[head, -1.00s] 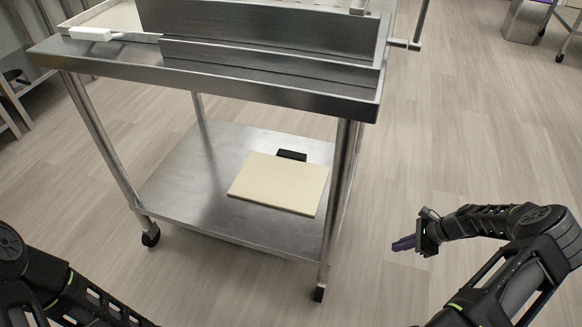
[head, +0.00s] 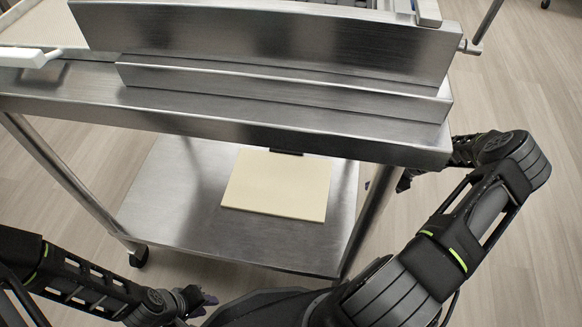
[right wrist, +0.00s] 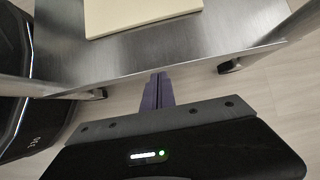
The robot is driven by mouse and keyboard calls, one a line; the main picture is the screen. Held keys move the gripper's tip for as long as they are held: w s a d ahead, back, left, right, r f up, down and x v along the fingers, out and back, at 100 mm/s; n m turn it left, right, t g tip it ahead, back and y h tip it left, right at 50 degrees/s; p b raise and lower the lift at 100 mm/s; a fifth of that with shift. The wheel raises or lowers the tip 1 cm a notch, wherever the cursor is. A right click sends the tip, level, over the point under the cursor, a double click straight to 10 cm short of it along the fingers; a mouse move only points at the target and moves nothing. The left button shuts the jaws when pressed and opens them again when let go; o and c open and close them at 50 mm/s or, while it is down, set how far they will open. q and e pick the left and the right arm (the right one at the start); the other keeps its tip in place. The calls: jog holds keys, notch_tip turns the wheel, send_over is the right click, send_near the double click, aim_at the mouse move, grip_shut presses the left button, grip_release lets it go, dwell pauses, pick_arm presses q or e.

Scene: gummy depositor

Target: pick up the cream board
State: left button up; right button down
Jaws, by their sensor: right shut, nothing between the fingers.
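The cream board (head: 277,185) lies flat on the lower shelf of the steel cart. Its near part also shows at the top of the right wrist view (right wrist: 140,14). My right gripper (right wrist: 157,92) is shut and empty, with its purple fingers pointing at the shelf edge, apart from the board. In the head view the right gripper is mostly hidden behind the cart's right front leg. My left gripper (head: 204,301) is low in front of the cart, away from the board; its fingers are too small to tell open from shut.
The lower shelf (head: 170,205) has bare metal around the board. The cart's thick top (head: 230,113) overhangs it, and the right front leg (head: 371,215) stands between the board and my right forearm. A dark block (head: 286,152) sits at the board's far edge.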

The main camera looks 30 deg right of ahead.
aim_at(290, 180)
jog(key=w+a+b, duration=0.2)
jog(key=w+a, duration=0.3)
jog(key=a, duration=0.1)
jog(key=w+a+b, duration=0.1)
jog(key=w+a, duration=0.4)
jog(key=a, duration=0.2)
jog(key=w+a+b, duration=0.2)
jog(key=w+a, duration=0.3)
jog(key=a, duration=0.2)
jog(key=shift+w+a+f+b, duration=0.1)
jog(key=shift+a+b, duration=0.05)
jog(key=shift+b, duration=0.15)
jog(key=shift+f+b, duration=0.55)
jog(key=shift+d, duration=0.2)
jog(key=shift+s+f, duration=0.15)
jog(key=shift+s, duration=0.05)
